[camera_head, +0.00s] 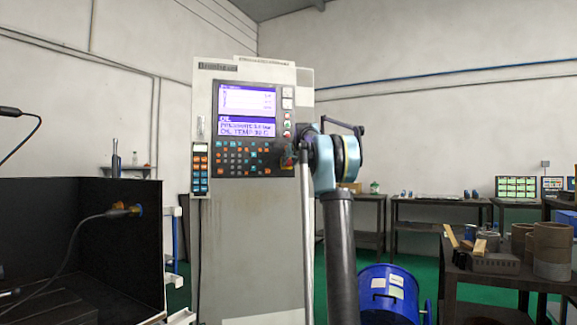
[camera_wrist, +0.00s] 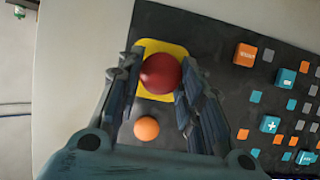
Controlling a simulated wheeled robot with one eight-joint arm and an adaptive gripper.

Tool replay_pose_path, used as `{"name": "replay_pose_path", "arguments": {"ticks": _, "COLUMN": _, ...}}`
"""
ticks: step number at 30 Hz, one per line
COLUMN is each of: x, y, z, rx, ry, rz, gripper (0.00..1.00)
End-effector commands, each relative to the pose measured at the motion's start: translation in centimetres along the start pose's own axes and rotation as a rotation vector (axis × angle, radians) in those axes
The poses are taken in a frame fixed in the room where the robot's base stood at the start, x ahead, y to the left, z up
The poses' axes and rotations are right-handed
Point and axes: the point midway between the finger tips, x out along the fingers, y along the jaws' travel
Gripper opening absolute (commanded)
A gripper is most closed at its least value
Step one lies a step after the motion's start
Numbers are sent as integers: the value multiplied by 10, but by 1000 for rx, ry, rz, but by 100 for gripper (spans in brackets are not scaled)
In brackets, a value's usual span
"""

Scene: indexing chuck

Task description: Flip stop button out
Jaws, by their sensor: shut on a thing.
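The red mushroom-shaped stop button (camera_wrist: 160,73) sits on a yellow square plate (camera_wrist: 154,49) on the dark control panel (camera_wrist: 222,35). My gripper (camera_wrist: 161,80) has one finger on each side of the button and is shut on it in the wrist view. In the head view, my gripper (camera_head: 287,156) is at the right side of the machine's control panel (camera_head: 222,150), below the screen (camera_head: 247,108). There my gripper and wrist hide the stop button.
A small round orange button (camera_wrist: 147,128) lies between my fingers, near the stop button. Orange and teal keys (camera_wrist: 270,124) are to the right. In the head view, a black enclosure (camera_head: 70,230) stands left, and a blue bin (camera_head: 388,290) and a cluttered table (camera_head: 490,265) stand right.

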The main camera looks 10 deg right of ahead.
Motion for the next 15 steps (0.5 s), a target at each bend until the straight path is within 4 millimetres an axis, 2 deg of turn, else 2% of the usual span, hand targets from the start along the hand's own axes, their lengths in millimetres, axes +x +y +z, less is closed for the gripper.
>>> {"name": "replay_pose_path", "arguments": {"ticks": 15, "x": -17, "y": 1, "z": 7, "rx": -1, "ry": -1, "rz": 0, "gripper": 0}}
